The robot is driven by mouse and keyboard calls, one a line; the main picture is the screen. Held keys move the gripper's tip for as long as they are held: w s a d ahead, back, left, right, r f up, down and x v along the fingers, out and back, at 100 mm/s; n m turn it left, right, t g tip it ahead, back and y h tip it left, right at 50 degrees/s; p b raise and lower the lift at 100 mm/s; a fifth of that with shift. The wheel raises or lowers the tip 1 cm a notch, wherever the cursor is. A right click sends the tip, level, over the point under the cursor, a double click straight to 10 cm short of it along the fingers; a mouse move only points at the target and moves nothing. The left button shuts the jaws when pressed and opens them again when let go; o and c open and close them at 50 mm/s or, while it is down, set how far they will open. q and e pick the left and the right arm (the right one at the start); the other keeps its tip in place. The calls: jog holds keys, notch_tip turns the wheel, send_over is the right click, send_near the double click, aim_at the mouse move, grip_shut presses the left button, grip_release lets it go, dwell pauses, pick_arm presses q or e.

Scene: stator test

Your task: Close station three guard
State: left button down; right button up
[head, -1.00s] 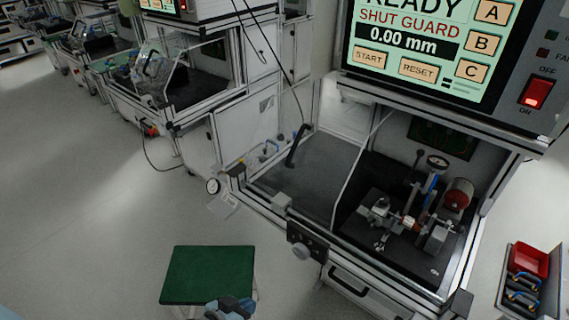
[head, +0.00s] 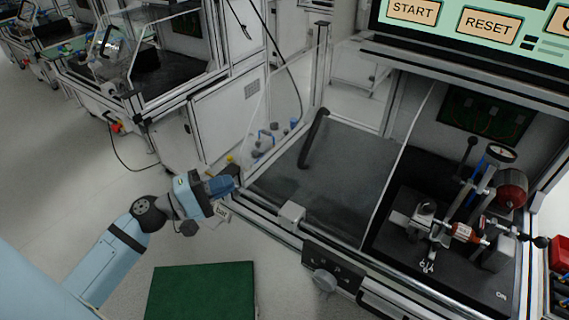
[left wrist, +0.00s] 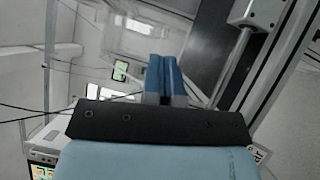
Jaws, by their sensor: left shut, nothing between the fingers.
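The station in front of me has a clear guard panel with a pale upright edge (head: 399,165) beside the test rig. The rig side on the right looks uncovered, so the guard appears open. My left gripper (head: 236,182) is at the left end of the station's front rail, left of and below the handle and apart from it. Its blue fingers (left wrist: 163,75) are together and empty in the left wrist view. My right gripper is out of view.
A pale block (head: 291,215) sits on the front rail, and a dark control box with a knob (head: 325,281) sticks out below it. A green-topped stand (head: 203,292) is at the lower left. The test rig (head: 430,225) stands at right under the screen (head: 465,22).

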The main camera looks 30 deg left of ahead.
aim_at(285, 168)
pick_arm(q)
jog(key=p+x, duration=0.1)
jog(key=x, duration=0.2)
jog(key=p+x, duration=0.1)
jog(key=x, duration=0.3)
jog(key=r+p+x, duration=0.1)
jog(key=x, duration=0.2)
jog(key=shift+w+d+r+p, duration=0.1)
jog(key=shift+w+r+p, duration=0.1)
jog(key=shift+p, duration=0.15)
jog(key=shift+d+r+p, duration=0.1)
jog(key=shift+d+p, duration=0.45)
jog(key=shift+d, duration=1.25)
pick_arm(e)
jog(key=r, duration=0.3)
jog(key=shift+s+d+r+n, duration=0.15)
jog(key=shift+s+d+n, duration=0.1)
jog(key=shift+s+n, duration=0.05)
pick_arm(q)
jog(key=shift+w+d, duration=0.1)
